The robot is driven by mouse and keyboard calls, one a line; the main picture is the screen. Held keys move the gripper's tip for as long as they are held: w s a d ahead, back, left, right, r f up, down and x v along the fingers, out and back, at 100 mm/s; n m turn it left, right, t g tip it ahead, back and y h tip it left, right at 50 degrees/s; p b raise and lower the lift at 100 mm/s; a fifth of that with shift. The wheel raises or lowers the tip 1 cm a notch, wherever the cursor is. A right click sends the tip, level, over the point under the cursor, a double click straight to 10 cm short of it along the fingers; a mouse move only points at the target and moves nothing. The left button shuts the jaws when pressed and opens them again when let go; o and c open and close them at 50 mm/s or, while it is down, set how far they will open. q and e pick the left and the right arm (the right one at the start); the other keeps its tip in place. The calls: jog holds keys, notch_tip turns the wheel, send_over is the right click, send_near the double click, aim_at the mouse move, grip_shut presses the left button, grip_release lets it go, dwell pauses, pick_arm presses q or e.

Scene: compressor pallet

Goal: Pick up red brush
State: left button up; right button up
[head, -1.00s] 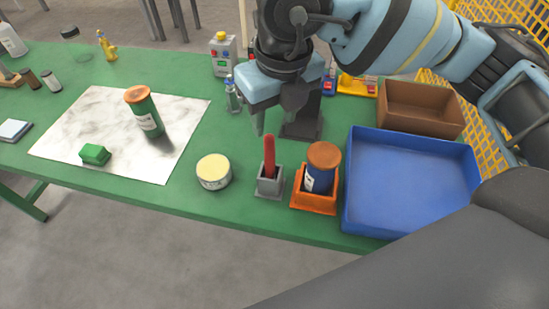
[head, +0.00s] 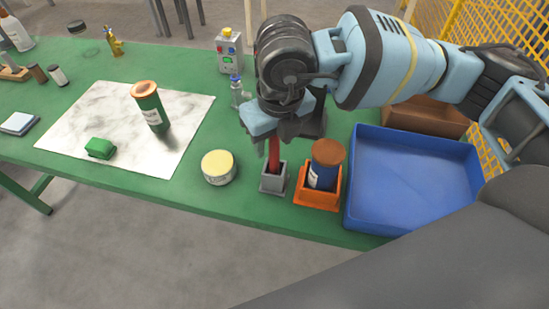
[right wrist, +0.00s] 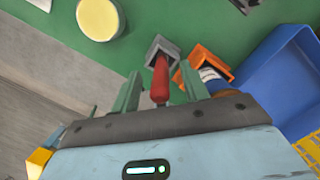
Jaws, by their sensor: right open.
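The red brush (head: 274,155) stands upright in a small grey holder (head: 272,184) near the front edge of the green table. Its red handle also shows in the right wrist view (right wrist: 160,80), between the two fingers, with its lower end in the grey holder (right wrist: 162,48). My right gripper (right wrist: 146,92) is open, with a finger on each side of the handle. In the head view my right gripper (head: 275,138) is right above the holder, and its body hides the top of the brush. My left gripper is not in view.
An orange holder (head: 318,200) with a blue, brown-capped container (head: 323,168) stands close to the right of the grey holder. A blue tray (head: 410,170) lies further right. A yellow-lidded tin (head: 218,167) stands to the left, with clear table between.

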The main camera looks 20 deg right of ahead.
grip_shut()
dwell(0.3)
